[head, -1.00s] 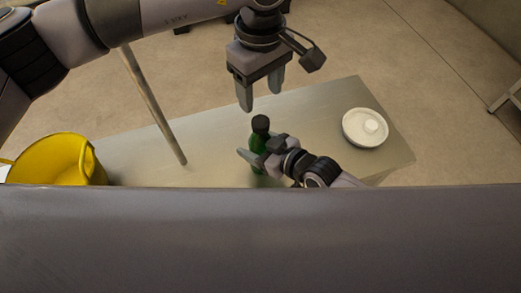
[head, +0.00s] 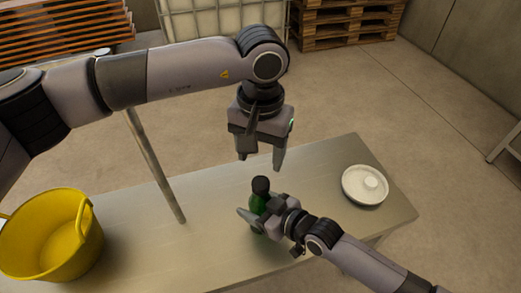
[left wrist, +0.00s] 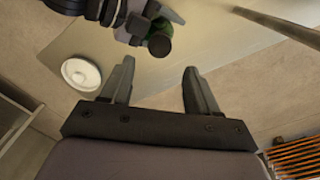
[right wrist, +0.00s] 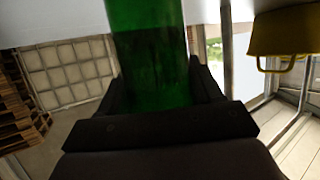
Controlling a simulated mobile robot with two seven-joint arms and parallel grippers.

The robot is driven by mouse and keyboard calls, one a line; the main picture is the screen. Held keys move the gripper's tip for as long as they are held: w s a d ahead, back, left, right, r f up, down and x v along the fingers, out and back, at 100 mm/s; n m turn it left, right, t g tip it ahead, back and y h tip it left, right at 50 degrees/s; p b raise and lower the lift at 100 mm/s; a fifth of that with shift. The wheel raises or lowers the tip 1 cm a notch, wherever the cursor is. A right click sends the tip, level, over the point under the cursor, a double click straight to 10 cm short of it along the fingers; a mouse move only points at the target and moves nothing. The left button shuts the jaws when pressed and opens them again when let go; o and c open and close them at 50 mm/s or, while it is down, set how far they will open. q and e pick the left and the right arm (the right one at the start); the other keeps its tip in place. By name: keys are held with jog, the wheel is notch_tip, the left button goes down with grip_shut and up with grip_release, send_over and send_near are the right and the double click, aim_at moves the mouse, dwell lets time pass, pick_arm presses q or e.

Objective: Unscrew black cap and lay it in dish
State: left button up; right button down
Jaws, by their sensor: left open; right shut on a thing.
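A green bottle (head: 257,203) stands upright on the metal table, with a black cap (head: 261,185) on its top. My right gripper (head: 254,219) is shut on the bottle's body; the green glass (right wrist: 150,55) fills the space between its fingers in the right wrist view. My left gripper (head: 262,165) is open and empty, pointing down above the cap and apart from it. In the left wrist view the cap (left wrist: 159,45) lies beyond the open fingers (left wrist: 150,82). The white dish (head: 365,186) is on the right part of the table, with a round raised piece in its middle.
A yellow bucket (head: 50,235) stands at the left. A metal pole (head: 155,165) rises at the table's left part. The metal table (head: 320,165) is clear between bottle and dish. Wooden pallets (head: 350,22) stand on the floor behind.

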aim_at(260, 182)
pick_arm(q)
jog(key=m, duration=0.5)
jog(key=shift+f, duration=0.1)
jog(key=shift+m, duration=0.3)
jog(key=shift+f, duration=3.9)
